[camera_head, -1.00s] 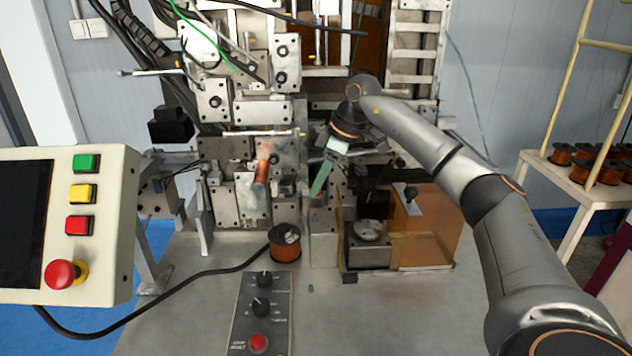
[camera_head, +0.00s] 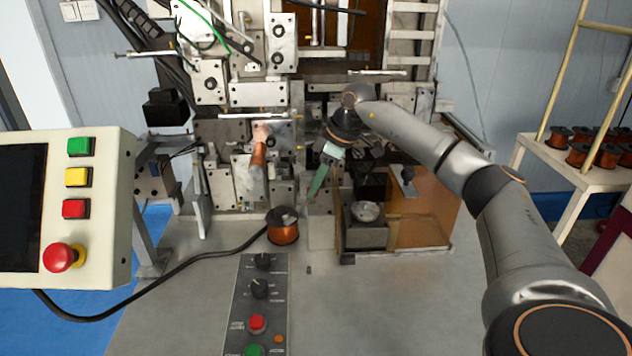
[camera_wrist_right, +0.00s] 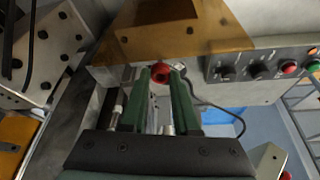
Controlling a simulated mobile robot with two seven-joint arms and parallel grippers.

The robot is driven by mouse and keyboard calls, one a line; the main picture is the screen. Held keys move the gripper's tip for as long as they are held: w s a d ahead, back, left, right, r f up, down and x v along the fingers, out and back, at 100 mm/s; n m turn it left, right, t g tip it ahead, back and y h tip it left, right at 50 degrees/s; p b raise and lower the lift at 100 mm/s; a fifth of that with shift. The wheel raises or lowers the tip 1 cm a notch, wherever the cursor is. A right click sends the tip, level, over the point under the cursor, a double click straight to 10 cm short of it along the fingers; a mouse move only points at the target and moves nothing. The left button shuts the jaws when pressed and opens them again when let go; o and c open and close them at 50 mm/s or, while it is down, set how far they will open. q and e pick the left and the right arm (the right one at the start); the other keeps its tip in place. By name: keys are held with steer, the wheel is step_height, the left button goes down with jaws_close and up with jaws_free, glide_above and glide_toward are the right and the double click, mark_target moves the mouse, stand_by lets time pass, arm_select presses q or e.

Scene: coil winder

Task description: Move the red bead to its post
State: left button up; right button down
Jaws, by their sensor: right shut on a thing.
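My right gripper (camera_head: 311,193) hangs with its green fingers pointing down and slightly left, in front of the winding machine. In the right wrist view its two green fingertips (camera_wrist_right: 161,77) are closed around the red bead (camera_wrist_right: 160,72), which sits between the tips with a dark hole visible. The bead cannot be made out in the head view. I cannot tell which part of the machine is the bead's post. My left gripper is not in view.
A copper wire spool (camera_head: 283,227) stands on the table, left of the gripper. An amber clear box (camera_head: 425,215) and a metal block with a round top (camera_head: 366,228) stand to its right. A control strip (camera_head: 258,300) lies in front, and a button panel (camera_head: 75,215) stands left.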

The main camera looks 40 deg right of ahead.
steer(key=shift+f, duration=0.25)
steer(key=shift+f+b, duration=0.4)
steer(key=shift+f, duration=0.35)
steer(key=shift+f, duration=0.1)
steer(key=c, duration=0.6)
jaws_free()
steer(key=v, duration=1.2)
steer(key=shift+r, duration=0.3)
